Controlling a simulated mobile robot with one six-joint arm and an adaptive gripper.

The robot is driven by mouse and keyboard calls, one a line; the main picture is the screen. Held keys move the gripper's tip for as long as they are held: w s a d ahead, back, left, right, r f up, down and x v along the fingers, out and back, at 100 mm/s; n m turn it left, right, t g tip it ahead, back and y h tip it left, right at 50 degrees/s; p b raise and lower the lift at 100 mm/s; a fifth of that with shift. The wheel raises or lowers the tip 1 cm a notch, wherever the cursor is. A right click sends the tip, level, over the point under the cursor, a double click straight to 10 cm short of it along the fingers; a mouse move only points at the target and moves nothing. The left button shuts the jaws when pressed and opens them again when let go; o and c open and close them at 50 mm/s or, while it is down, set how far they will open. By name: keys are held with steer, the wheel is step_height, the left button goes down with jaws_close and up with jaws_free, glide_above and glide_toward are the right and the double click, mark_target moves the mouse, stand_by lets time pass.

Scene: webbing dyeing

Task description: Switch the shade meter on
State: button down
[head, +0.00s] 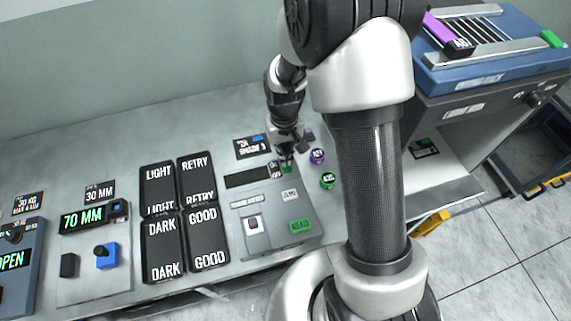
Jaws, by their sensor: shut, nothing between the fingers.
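The shade meter (270,230) is a grey unit on the bench in the middle of the view. Its display (248,177) is dark. It has a green READ button (300,226) near its front edge and a small light-coloured switch plate (253,224) to the left of that. A sign with SHADE on it (252,147) is behind it. The fingers are shut and empty. I cannot tell whether the tips touch the meter.
Black tiles marked LIGHT, RETRY, DARK and GOOD (183,222) lie left of the meter. Further left is a unit reading 70 MM (84,218). Purple (317,155) and green (328,180) round pieces are right of the gripper. A blue rack (490,75) stands at the right.

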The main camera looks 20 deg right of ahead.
steer(key=shift+f+b, duration=0.35)
steer(key=shift+f, duration=0.15)
steer(key=shift+r, duration=0.15)
steer(key=shift+r+p, duration=2.7)
steer(key=shift+r, duration=0.7)
